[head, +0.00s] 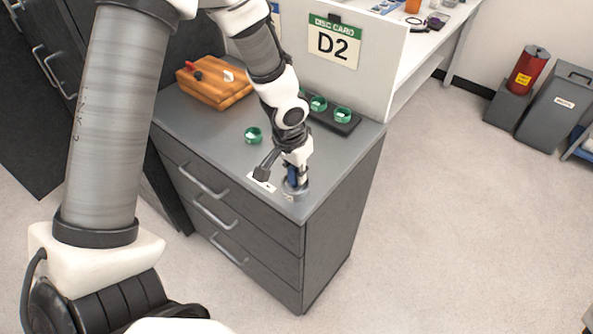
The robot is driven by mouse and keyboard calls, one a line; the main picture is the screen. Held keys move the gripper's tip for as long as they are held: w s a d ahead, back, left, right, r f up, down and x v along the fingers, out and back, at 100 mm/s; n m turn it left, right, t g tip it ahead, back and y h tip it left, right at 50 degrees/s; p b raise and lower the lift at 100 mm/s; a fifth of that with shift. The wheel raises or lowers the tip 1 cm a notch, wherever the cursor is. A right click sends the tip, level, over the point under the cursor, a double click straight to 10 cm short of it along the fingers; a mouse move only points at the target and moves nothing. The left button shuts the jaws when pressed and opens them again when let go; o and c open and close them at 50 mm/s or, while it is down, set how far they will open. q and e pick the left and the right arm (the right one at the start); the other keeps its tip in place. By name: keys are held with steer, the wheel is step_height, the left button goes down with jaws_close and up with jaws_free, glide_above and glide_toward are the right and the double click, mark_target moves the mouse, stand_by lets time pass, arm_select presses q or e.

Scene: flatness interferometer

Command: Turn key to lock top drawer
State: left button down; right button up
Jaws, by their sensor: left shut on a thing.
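A grey drawer cabinet (235,232) has three drawers with bar handles, and the top drawer (225,190) looks closed. My left gripper (292,178) points down over the front right corner of the cabinet top. It is shut on a small blue piece, which looks like the key (293,183). Below it a round grey lock fitting (295,193) sits on the top surface. The gripper hides much of the key, so I cannot tell its turn angle. A white label (261,182) lies just left of the fitting. My right gripper is not in view.
An orange wooden block (214,84) is at the back left. A panel marked D2 (345,72) rises behind.

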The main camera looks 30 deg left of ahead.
arm_select(q)
steer(key=shift+f+b, duration=0.3)
steer(key=shift+f, duration=0.05)
steer(key=shift+f+n+b, duration=0.1)
steer(key=shift+n+b, duration=0.3)
steer(key=shift+b, duration=0.25)
steer(key=shift+n+b, duration=1)
steer(key=shift+b, duration=0.25)
steer(key=shift+n+y, duration=0.3)
